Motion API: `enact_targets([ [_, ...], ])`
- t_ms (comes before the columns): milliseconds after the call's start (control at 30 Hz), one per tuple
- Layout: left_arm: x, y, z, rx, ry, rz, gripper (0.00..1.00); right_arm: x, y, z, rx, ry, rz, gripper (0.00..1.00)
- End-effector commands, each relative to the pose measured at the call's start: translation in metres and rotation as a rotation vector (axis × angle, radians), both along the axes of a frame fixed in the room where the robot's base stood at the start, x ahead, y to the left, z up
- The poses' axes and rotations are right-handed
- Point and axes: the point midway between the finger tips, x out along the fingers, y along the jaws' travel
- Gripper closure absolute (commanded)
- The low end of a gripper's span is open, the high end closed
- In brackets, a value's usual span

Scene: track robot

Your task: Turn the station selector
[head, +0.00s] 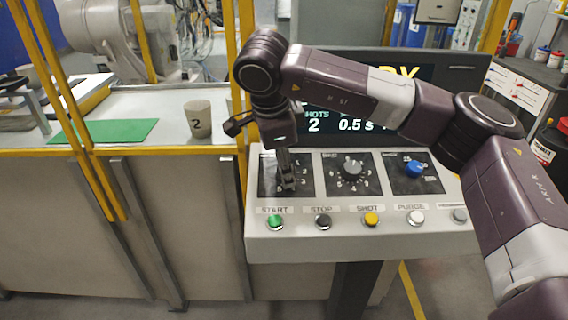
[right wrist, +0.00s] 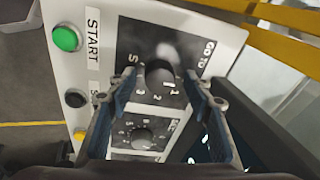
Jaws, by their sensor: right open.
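The station selector is a dark round knob (right wrist: 160,76) with the numbers 1, 2 and 3 around it in the right wrist view. A pale mark on the knob points roughly toward 1. It belongs to the leftmost dial panel (head: 304,163) in the head view, where my gripper hides the knob. My right gripper (head: 287,187) points down over that panel. In the right wrist view its open fingers (right wrist: 163,88) are on either side of the knob; I cannot tell whether they touch it. My left gripper is not in view.
A middle dial (head: 352,168) and a blue knob (head: 414,169) sit to the right. Below is a button row with green START (head: 275,222) and yellow SHOT (head: 371,219). A display (head: 335,122) behind is partly covered by my arm.

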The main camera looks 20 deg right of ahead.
Motion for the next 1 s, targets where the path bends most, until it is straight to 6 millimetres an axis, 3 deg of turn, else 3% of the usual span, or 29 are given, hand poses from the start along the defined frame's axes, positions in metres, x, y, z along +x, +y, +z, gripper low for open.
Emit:
enact_targets([
  [167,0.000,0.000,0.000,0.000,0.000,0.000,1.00,-0.006,0.005,0.022,0.001,-0.004,0.001,0.53],
  [600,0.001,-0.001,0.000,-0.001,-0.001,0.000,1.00,-0.030,0.023,0.100,0.001,-0.004,0.000,0.53],
  [1000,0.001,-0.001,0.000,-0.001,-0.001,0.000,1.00,-0.034,0.025,0.112,0.001,-0.001,0.000,0.53],
])
